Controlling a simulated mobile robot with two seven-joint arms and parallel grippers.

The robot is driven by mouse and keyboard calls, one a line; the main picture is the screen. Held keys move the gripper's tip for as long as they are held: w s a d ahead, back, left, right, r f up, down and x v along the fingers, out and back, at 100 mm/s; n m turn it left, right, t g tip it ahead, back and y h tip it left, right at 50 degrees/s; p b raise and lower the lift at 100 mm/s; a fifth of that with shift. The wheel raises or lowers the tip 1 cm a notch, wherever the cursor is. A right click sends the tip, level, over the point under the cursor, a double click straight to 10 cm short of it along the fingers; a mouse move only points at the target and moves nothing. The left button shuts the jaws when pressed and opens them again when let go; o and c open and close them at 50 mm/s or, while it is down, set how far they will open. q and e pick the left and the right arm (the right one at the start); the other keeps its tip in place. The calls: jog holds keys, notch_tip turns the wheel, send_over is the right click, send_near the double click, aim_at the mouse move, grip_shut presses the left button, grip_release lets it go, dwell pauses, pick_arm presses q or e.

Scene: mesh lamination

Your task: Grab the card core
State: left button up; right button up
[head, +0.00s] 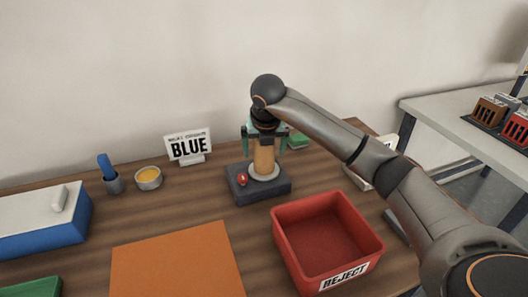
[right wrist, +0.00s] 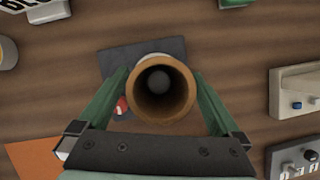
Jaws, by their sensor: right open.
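The card core (head: 264,160) is a brown cardboard tube standing upright on a dark base with a pale round collar (head: 264,173). In the right wrist view I look down into the open end of the card core (right wrist: 164,88), with a grey peg visible inside. My right gripper (head: 264,150) points down over it. Its green fingers (right wrist: 163,80) are open, one on each side of the tube, and the core is between them. A gap shows on at least the right side; I cannot tell whether either finger touches. My left gripper is not in view.
The dark base (head: 257,192) has a red button. A red REJECT bin (head: 327,240) stands in front of it. An orange sheet (head: 175,265) lies at the front left.

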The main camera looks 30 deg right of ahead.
jog(key=shift+x, duration=1.45)
jog(key=shift+c, duration=0.4)
jog(key=c, duration=1.3)
